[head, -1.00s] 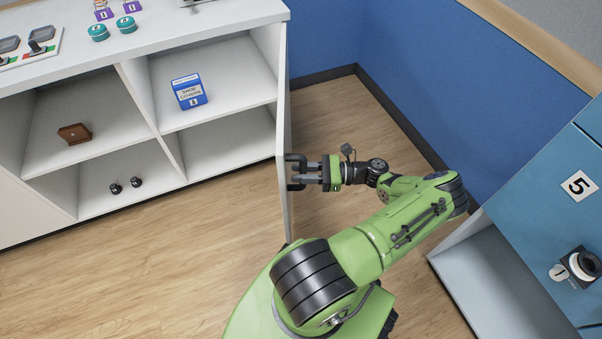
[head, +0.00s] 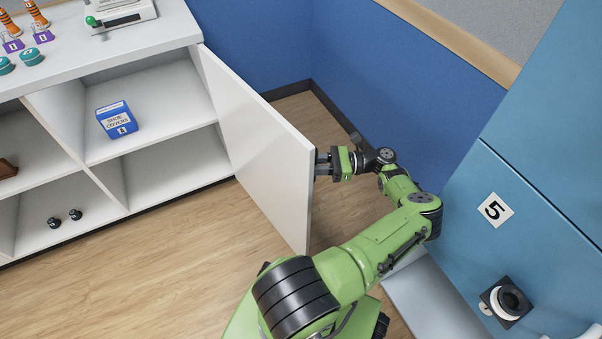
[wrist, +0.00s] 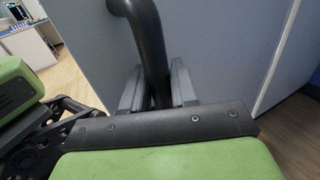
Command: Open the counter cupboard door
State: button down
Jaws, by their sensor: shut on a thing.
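The white cupboard door (head: 258,138) stands wide open, hinged at the right end of the white counter cupboard (head: 165,45). Its inner face shows in the head view. My gripper (head: 322,165) is at the door's outer side near the free edge, partly hidden by the door there. In the wrist view my gripper's grey fingers (wrist: 156,88) are shut around the dark curved door handle (wrist: 148,40). The door's outer face (wrist: 215,40) fills much of the view behind it.
A blue box (head: 117,121) sits on the upper shelf, with two small black things (head: 65,218) below. A blue cabinet (head: 470,185) marked 5 stands at the right. A blue wall (head: 400,90) is behind my arm. Wood floor (head: 150,270) lies clear in front of the cupboard.

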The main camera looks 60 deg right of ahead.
jog(key=shift+s+d+f, duration=0.1)
jog(key=shift+s+d, duration=0.4)
jog(key=shift+d, duration=0.25)
jog(key=c, duration=1)
grip_release()
jog(key=v, duration=0.7)
jog(key=shift+s+d, duration=0.15)
jog(key=shift+s, duration=0.05)
